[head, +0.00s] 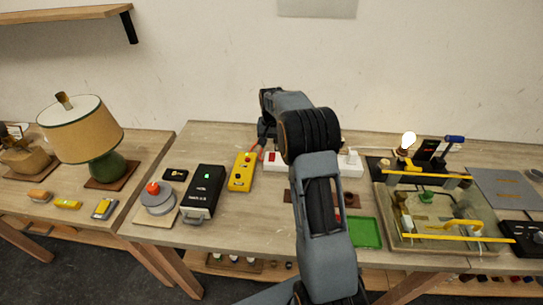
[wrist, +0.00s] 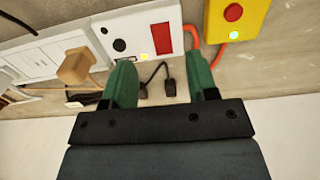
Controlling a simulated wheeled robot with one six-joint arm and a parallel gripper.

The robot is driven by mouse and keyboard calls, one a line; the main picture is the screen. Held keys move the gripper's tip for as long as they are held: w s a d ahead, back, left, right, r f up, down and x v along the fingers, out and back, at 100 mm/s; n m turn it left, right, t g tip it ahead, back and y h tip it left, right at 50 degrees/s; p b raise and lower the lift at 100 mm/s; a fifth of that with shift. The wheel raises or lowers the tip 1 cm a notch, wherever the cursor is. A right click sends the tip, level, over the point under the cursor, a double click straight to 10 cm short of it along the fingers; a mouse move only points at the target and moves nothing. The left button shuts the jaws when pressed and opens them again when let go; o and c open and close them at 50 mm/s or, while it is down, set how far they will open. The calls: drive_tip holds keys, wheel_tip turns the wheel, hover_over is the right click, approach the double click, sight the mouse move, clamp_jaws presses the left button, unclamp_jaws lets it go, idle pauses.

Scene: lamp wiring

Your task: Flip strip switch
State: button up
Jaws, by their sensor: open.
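The white power strip (head: 352,168) lies along the back of the middle table, partly hidden by my arm. Its left end carries a red rocker switch (head: 273,157). In the wrist view, the strip's end block (wrist: 128,20) shows the red switch (wrist: 162,38) with a small yellow light and black round marks beside it. My gripper (wrist: 161,76) is open, its two green fingers apart with nothing held between them. The switch lies ahead of the gap between the fingers, with no contact visible. In the head view, the fingertips are hard to make out.
A yellow button box (head: 242,172) stands just left of the strip, with a red cord between them. A black meter box (head: 203,190) is farther left. A tan plug (wrist: 80,67) sits in the strip. A green tray (head: 365,232) and a framed lamp fixture (head: 440,245) are right.

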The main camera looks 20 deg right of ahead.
sight(271, 160)
drive_tip(key=shift+f+p, duration=0.4)
drive_tip(key=shift+f, duration=3.05)
drive_tip(key=shift+c, duration=0.2)
